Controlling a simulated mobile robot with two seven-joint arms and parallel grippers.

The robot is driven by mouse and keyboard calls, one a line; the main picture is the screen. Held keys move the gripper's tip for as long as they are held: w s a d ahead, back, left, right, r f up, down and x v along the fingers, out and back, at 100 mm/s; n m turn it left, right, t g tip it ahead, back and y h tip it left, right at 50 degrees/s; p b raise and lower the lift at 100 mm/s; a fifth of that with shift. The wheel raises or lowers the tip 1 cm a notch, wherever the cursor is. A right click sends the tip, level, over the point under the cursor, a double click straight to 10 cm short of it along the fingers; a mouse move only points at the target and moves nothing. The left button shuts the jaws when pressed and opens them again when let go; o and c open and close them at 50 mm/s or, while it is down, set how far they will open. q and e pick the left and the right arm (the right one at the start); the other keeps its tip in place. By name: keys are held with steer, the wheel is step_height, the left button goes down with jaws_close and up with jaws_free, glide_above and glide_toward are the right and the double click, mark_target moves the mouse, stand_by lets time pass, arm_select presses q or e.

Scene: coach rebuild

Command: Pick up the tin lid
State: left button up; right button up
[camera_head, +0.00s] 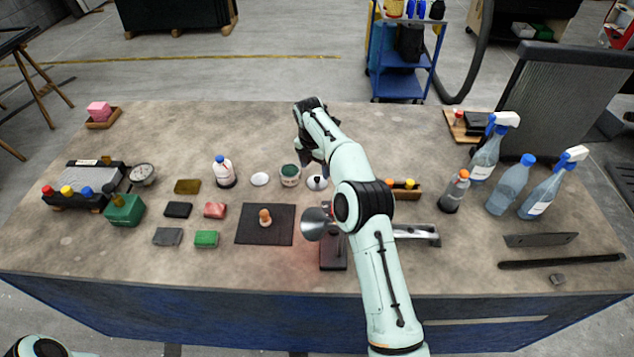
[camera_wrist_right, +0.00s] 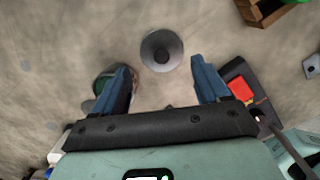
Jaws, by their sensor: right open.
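The tin lid (camera_head: 317,182) appears to be the small pale disc with a dark centre right of the green-and-white tin (camera_head: 290,175). In the right wrist view the lid (camera_wrist_right: 162,50) is a round grey disc with a dark middle, lying on the table beyond the fingertips. My right gripper (camera_head: 313,160) points down close to the lid, partly hidden by its own arm. In the wrist view its fingers (camera_wrist_right: 163,85) are spread apart with nothing between them. The tin (camera_wrist_right: 103,84) is partly hidden behind the left finger there. My left gripper is out of view.
A flat white disc (camera_head: 260,179) lies left of the tin. A metal cone (camera_head: 318,223) and a black mat with an orange-topped object (camera_head: 265,218) are in front. A wooden tray (camera_head: 404,191) is right of my arm. Spray bottles (camera_head: 487,150) stand farther right.

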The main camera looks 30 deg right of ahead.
mark_target(317, 178)
steer(key=f, duration=0.5)
steer(key=shift+d+f, duration=0.15)
steer(key=shift+d, duration=0.05)
steer(key=c, duration=0.7)
